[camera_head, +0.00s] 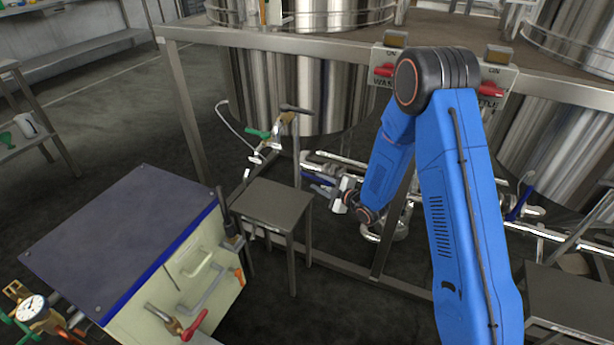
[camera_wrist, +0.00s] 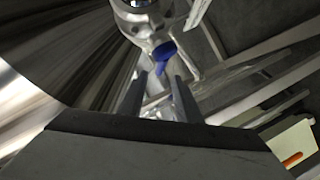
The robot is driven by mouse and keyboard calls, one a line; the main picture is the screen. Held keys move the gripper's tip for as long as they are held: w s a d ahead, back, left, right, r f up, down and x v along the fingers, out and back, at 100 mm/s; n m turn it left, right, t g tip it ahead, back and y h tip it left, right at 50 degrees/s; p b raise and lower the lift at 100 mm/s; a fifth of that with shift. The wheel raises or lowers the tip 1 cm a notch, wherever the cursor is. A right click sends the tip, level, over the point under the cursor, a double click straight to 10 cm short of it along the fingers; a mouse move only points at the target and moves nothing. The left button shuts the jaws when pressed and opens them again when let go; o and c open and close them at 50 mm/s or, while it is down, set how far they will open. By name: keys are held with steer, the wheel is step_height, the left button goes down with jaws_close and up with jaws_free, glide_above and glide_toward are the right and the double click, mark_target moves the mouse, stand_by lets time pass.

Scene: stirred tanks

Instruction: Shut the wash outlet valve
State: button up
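The wash outlet valve appears to be the valve with a blue handle (camera_head: 313,176) on the steel pipework below the left tank (camera_head: 300,95). In the wrist view its blue handle (camera_wrist: 164,52) hangs from a shiny steel valve body (camera_wrist: 146,18). My gripper (camera_head: 320,187) is close to the handle in the head view. In the wrist view my gripper (camera_wrist: 157,82) has its two fingers apart, with the handle just beyond and between the tips. I cannot tell whether they touch it. Nothing is held.
A small metal stand (camera_head: 272,203) is left of my gripper. A cabinet (camera_head: 130,235) with handles and a gauge fills the lower left. A frame post (camera_head: 393,232) and pipes are close around. A second blue handle (camera_head: 519,204) is at right. Red switches (camera_head: 384,70) are above.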

mark_target(309, 177)
steer(key=x, duration=0.8)
steer(key=shift+w+a, duration=0.1)
steer(key=shift+w, duration=0.05)
jaws_close()
